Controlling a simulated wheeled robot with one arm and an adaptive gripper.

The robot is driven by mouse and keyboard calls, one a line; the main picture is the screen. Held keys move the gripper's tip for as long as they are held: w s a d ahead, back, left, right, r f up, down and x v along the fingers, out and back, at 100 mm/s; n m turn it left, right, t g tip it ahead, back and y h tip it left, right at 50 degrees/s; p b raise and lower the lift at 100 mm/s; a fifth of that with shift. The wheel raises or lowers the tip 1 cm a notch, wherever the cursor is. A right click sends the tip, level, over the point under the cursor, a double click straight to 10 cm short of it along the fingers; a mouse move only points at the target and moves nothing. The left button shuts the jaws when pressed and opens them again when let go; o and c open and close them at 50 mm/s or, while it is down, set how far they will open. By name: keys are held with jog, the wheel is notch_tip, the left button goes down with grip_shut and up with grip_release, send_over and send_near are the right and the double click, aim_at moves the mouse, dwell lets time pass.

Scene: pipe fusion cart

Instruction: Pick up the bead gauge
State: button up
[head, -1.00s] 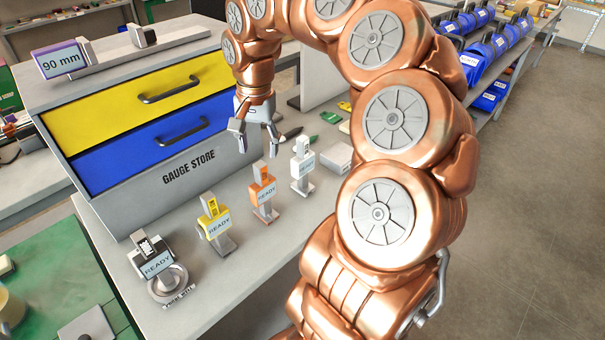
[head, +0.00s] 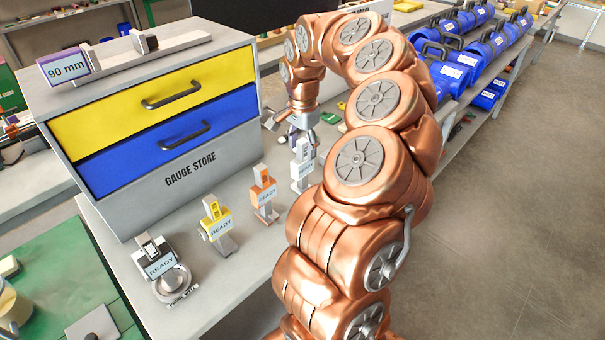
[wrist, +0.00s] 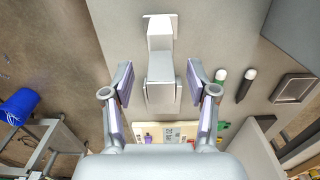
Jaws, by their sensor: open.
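Several gauges with READY labels stand in a row on the grey bench: a dark one with a round metal base (head: 160,265), a yellow one (head: 217,226), an orange one (head: 264,194) and a white one (head: 302,172). I cannot read which is the bead gauge. My gripper (head: 303,128) is pointing down just above the white gauge, its fingers around or near its top. In the wrist view the white gauge (wrist: 160,62) lies between the two open fingers (wrist: 160,90), with a gap on each side. The gripper holds nothing.
The gauge store (head: 190,165) with yellow and blue drawers stands left of my arm. A 90 mm block (head: 64,67) is on top. Two marker-like items (wrist: 246,86) and a small grey tray (wrist: 293,88) lie beside the white gauge. Blue cylinders (head: 450,70) fill a shelf behind.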

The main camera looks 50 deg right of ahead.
aim_at(302, 155)
jog(key=shift+w+f+p, duration=0.1)
jog(key=shift+f+p, duration=0.4)
jog(key=shift+f, duration=1.1)
jog(key=shift+c, duration=0.4)
grip_shut()
